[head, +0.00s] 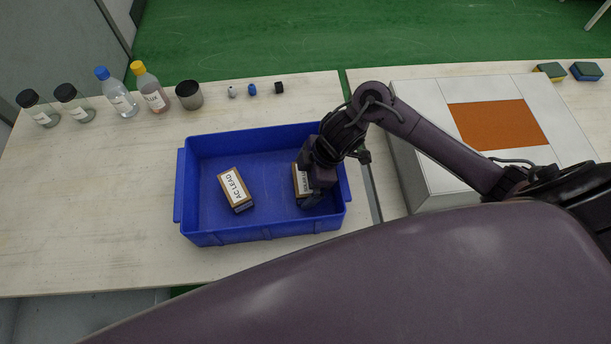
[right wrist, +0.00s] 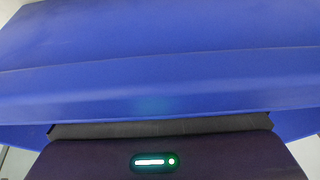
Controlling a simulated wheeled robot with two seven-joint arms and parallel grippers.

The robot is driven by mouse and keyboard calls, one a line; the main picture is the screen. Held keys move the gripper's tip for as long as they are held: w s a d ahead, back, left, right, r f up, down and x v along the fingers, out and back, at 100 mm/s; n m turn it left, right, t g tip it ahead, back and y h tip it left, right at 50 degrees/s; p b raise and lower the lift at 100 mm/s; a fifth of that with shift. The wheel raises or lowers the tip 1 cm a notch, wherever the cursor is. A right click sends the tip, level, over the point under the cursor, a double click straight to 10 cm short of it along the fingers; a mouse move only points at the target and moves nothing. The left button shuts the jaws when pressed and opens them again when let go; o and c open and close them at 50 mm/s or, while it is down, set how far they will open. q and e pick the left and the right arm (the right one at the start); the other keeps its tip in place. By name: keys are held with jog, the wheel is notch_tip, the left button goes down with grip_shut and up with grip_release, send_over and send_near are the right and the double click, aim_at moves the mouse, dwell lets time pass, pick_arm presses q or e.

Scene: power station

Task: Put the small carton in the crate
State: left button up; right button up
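The blue crate (head: 262,236) stands on the pale table in the head view. A small brown carton with a white label reading "AC LEAD" (head: 236,188) lies in the left half of the crate. A second labelled carton (head: 300,181) is in the crate's right part, partly hidden by my right gripper (head: 311,199). That gripper reaches down inside the crate against this carton; its fingers are too hidden to show whether they grip it. The right wrist view shows mostly the blue crate (right wrist: 160,60) close up, with no fingertips. My left gripper is not in view.
Jars and bottles, among them a blue-capped bottle (head: 118,98), stand at the back left. Small items (head: 252,89) lie behind the crate. A grey-white box with an orange panel (head: 495,124) stands at the right. The table left of the crate is clear.

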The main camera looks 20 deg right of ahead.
jog(key=p+v, duration=0.1)
jog(key=v, duration=1.1)
jog(key=shift+r+p, duration=0.2)
jog(key=shift+p, duration=0.2)
